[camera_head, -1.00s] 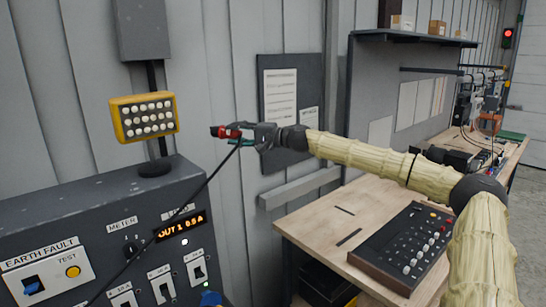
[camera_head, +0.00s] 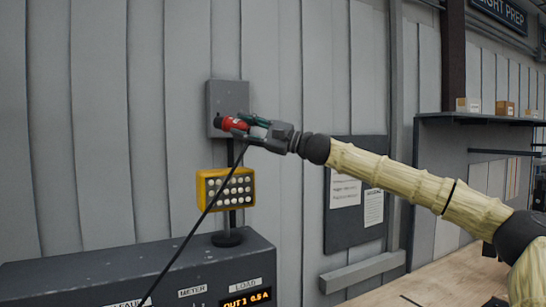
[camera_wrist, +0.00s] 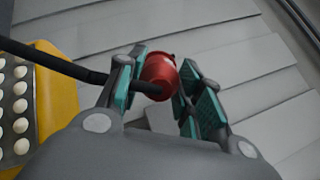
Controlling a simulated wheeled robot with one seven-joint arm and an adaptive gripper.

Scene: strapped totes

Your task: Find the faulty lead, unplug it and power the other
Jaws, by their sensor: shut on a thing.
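My gripper (camera_head: 256,130) is shut on a red plug (camera_head: 232,124) with a black lead (camera_head: 199,214) hanging from it. The plug is held in the air, in front of the grey box on the post in the head view. In the wrist view the red plug (camera_wrist: 160,76) sits between the green-padded fingers, and its black cable runs off to the left. The lead drops to the lower left past the dark panel (camera_head: 120,268). The panel's orange display (camera_head: 247,297) reads about "OUT 1 0.5 A". The panel's switches and sockets are out of view.
A yellow lamp with white bulbs (camera_head: 226,188) stands on a post on the panel, below my gripper. A notice board (camera_head: 355,205) hangs on the wall, right. A wooden bench (camera_head: 440,283) is at lower right.

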